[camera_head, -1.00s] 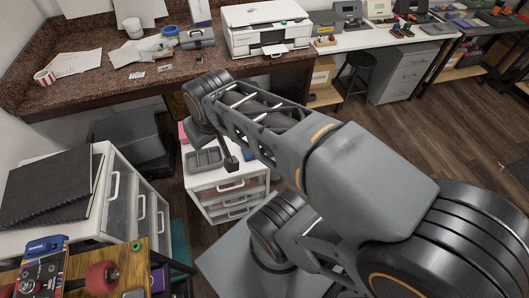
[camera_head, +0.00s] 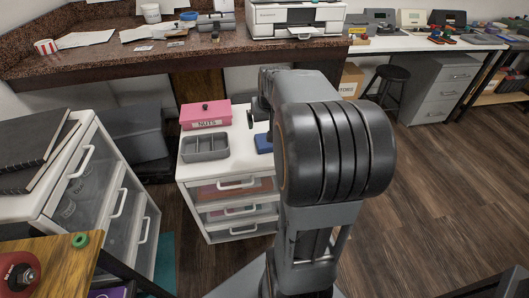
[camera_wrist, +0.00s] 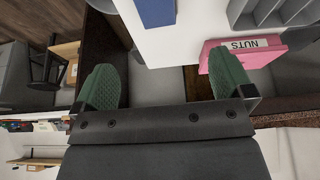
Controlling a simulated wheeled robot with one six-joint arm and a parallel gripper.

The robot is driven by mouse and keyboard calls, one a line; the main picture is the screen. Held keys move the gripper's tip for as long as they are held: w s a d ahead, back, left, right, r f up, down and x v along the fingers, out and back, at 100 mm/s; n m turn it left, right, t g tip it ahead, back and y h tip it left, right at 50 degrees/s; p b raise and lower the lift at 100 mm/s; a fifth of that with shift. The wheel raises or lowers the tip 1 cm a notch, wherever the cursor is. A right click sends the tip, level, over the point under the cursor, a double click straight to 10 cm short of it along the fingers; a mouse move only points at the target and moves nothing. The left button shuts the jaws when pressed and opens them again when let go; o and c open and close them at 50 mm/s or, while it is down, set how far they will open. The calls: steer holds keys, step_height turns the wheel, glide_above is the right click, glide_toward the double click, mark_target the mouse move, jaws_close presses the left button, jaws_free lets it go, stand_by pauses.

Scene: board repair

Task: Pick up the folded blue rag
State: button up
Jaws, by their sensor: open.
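The folded blue rag (camera_head: 264,143) lies on top of the white drawer unit (camera_head: 188,175), partly hidden behind my arm in the head view. In the wrist view a flat blue piece, the rag (camera_wrist: 155,12), shows at the top edge, cut off by the frame. My gripper (camera_wrist: 164,80) is open, its two green textured fingers wide apart with nothing between them. The rag lies beyond the fingertips, not between them. In the head view my arm hides most of the gripper.
A pink box labelled NUTS (camera_head: 205,114) and a grey compartment tray (camera_head: 205,147) sit left of the rag on the same unit. A granite counter (camera_head: 120,62) runs behind. Another drawer unit (camera_head: 60,198) with black notebooks stands at the left.

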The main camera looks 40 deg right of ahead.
steer(key=b, duration=0.3)
glide_above(264, 140)
steer(key=s, duration=0.2)
steer(key=f, duration=0.8)
steer(key=shift+a+f, duration=0.2)
steer(key=shift+a, duration=0.2)
steer(key=shift+b+x, duration=0.9)
steer(key=shift+x, duration=1.65)
steer(key=shift+s+f, duration=0.1)
steer(key=shift+f, duration=0.15)
steer(key=shift+c, duration=0.2)
steer(key=c, duration=1)
steer(key=shift+o, duration=0.2)
steer(key=shift+r, duration=0.1)
